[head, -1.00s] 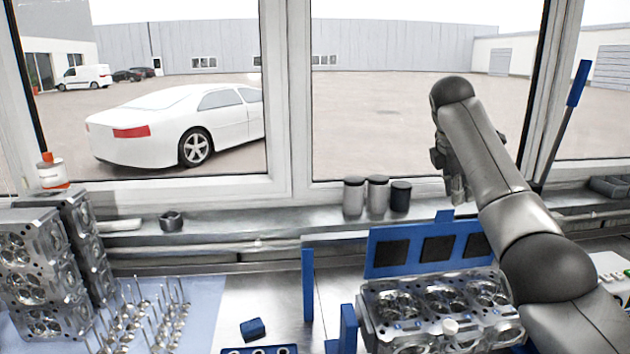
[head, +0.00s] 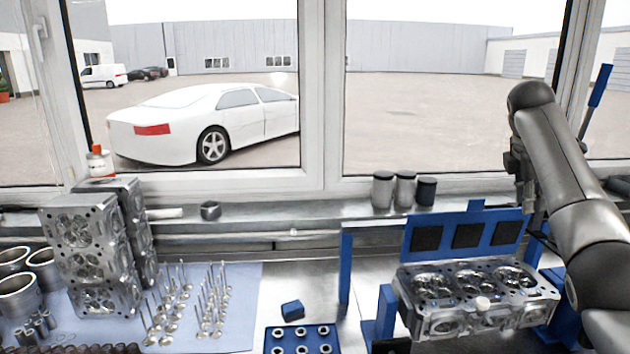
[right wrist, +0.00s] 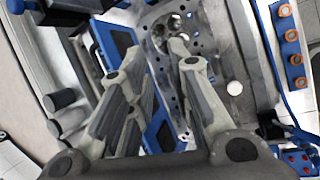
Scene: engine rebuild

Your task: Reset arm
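My right arm comes in from the right in the head view, with its elbow raised in front of the window. My right gripper (head: 524,178) hangs down at its end, partly hidden by the arm, above and behind the right end of the cylinder head (head: 475,300) in the blue fixture (head: 383,312). In the right wrist view my right gripper (right wrist: 153,58) has its two fingers apart with nothing held between them. The cylinder head (right wrist: 203,72) lies beyond the fingertips, not touching them as far as I can tell. My left gripper is not in view.
Two cylinder heads (head: 90,250) stand at left beside several upright valves (head: 212,300) on a light blue mat (head: 240,285). A blue tray (head: 300,340) and small blue block (head: 292,310) lie mid-bench. Canisters (head: 404,190) stand on the sill.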

